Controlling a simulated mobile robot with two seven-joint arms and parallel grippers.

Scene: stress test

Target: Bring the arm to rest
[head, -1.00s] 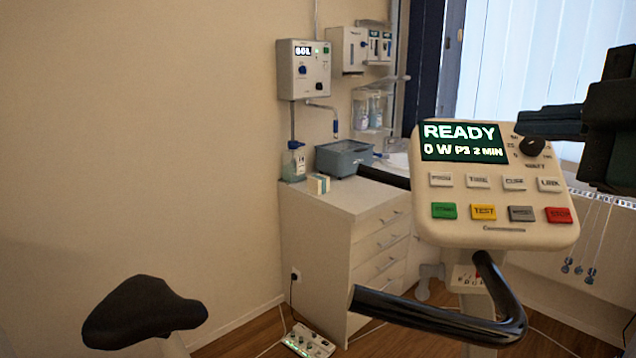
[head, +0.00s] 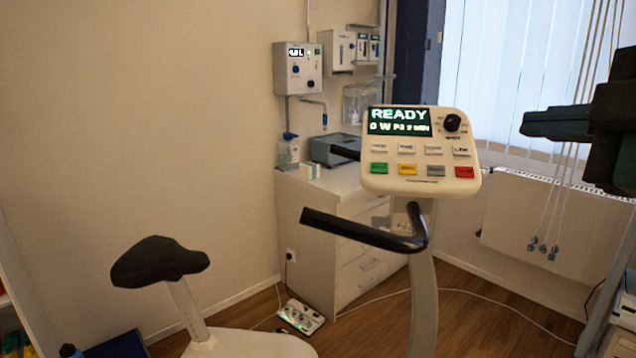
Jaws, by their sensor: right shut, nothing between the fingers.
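My right gripper (head: 540,124) comes in from the right edge, its dark fingers shut with nothing between them. It hangs in the air to the right of the exercise bike's console (head: 420,185), apart from it. The console's display (head: 400,122) reads "READY" and "0 W", with "P3 2 MIN" small beside it. A black knob (head: 452,123) sits at its upper right, above rows of white and coloured buttons. My left gripper is not in view.
The black handlebar (head: 365,232) and saddle (head: 160,262) of the bike stand in front. A white drawer cabinet (head: 310,225) stands behind. Hanging cords (head: 552,215) and a radiator (head: 510,225) are near my right arm. A power strip (head: 300,316) lies on the floor.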

